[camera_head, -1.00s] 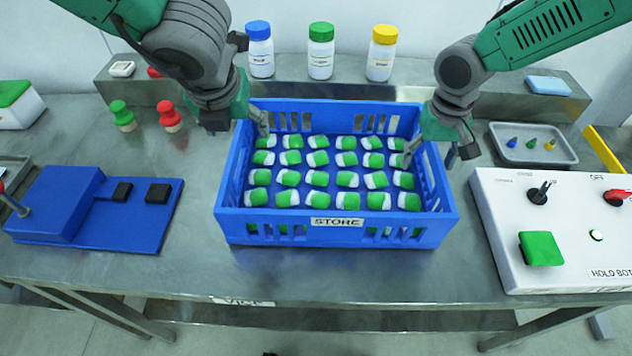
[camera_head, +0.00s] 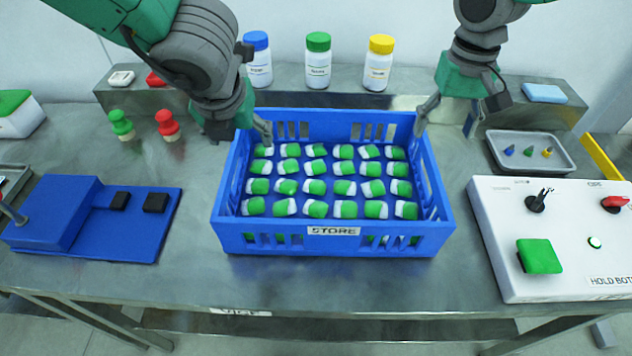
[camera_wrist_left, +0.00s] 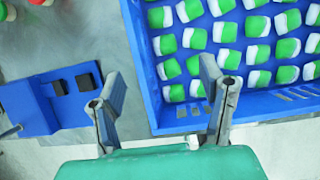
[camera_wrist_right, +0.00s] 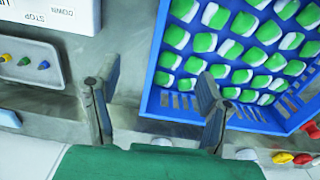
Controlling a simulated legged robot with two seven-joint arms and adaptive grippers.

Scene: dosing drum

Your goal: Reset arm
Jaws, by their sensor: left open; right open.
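My left gripper (camera_head: 240,132) is open and empty at the crate's back left corner, one finger over the rim. In the left wrist view its fingers (camera_wrist_left: 163,97) appear on either side of the crate's wall (camera_wrist_left: 140,62). My right gripper (camera_head: 448,122) is open and empty above the crate's back right corner. In the right wrist view its fingers (camera_wrist_right: 152,88) show with the crate's wall (camera_wrist_right: 148,85) between them; contact cannot be told.
A blue fixture (camera_head: 60,215) lies left, with green and red knobs (camera_head: 166,125) behind it. Three capped bottles (camera_head: 317,62) stand on the back ledge. A white control box (camera_head: 560,240) and grey tray (camera_head: 530,165) are right. The table front is clear.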

